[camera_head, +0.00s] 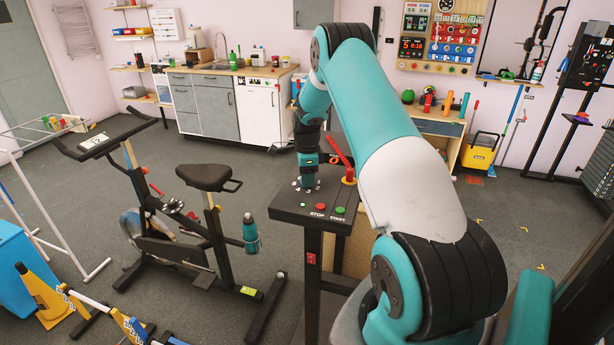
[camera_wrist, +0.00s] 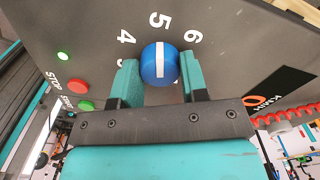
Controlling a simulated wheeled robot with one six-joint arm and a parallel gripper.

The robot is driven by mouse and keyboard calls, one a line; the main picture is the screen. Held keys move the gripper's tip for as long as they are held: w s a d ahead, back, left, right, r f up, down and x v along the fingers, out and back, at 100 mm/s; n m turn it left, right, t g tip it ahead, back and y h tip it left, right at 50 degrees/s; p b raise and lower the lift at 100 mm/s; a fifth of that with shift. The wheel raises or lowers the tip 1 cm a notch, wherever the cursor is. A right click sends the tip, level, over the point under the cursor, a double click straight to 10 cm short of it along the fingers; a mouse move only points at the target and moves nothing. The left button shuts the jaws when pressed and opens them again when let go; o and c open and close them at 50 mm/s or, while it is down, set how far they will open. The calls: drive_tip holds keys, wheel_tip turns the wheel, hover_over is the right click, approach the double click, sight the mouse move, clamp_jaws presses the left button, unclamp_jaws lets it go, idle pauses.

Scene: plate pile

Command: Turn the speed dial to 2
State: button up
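The blue speed dial (camera_wrist: 147,66) with a white pointer line sits on the dark panel in the wrist view. The line points toward the printed 5 (camera_wrist: 157,20), with 4 (camera_wrist: 124,37) to its left and 6 (camera_wrist: 190,36) to its right; no 2 is seen. The teal fingers of my gripper (camera_wrist: 161,82) stand on either side of the dial, very close to it; whether they press on it I cannot tell. In the head view my gripper (camera_head: 307,178) points down over the black console top (camera_head: 290,204), and the dial is hidden there.
The console carries a red STOP button (camera_head: 320,206), a green START button (camera_head: 340,210) and a red emergency knob (camera_head: 349,176). A green light (camera_wrist: 63,56) glows on the panel.

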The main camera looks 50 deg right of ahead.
drive_tip(key=c, duration=0.4)
